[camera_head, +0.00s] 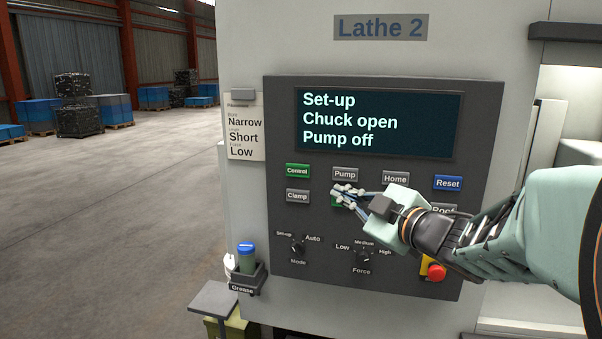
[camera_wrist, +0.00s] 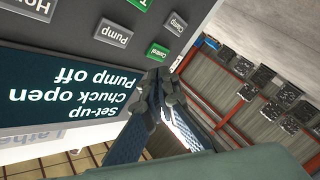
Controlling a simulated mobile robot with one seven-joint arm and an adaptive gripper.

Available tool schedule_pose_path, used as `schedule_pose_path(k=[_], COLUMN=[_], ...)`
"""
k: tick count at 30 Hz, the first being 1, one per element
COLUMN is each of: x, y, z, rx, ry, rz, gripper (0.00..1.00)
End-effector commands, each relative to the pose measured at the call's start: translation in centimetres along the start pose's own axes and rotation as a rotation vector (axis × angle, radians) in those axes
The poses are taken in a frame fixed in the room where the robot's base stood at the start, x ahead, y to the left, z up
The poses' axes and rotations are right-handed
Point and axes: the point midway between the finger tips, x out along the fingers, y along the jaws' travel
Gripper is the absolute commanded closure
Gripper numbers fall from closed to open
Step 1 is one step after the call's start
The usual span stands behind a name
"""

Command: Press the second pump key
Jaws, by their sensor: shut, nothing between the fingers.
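The lathe panel (camera_head: 275,225) fills the middle of the head view. Its grey Pump key (camera_head: 345,174) is in the upper key row, between the green Control key (camera_head: 297,171) and the Home key (camera_head: 395,178); I see no other key labelled Pump. My gripper (camera_head: 346,193) is shut and empty, its fingertips just below the Pump key in the picture. They partly cover a green key (camera_head: 336,201).
The screen (camera_head: 378,122) reads "Set-up, Chuck open, Pump off". The Clamp key (camera_head: 297,196), Reset key (camera_head: 447,183), two knobs and a red button (camera_head: 436,271) are nearby. A grease holder (camera_head: 247,277) juts out at lower left. Open floor lies left.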

Motion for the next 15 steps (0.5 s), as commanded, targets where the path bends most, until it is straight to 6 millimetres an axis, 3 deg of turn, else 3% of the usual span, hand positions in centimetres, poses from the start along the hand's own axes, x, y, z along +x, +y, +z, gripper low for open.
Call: schedule_pose_path(k=[15], x=[0.36], y=[-0.14], z=[-0.16], rx=[-0.007], ry=[0.013], rz=[-0.014], gripper=[1.00])
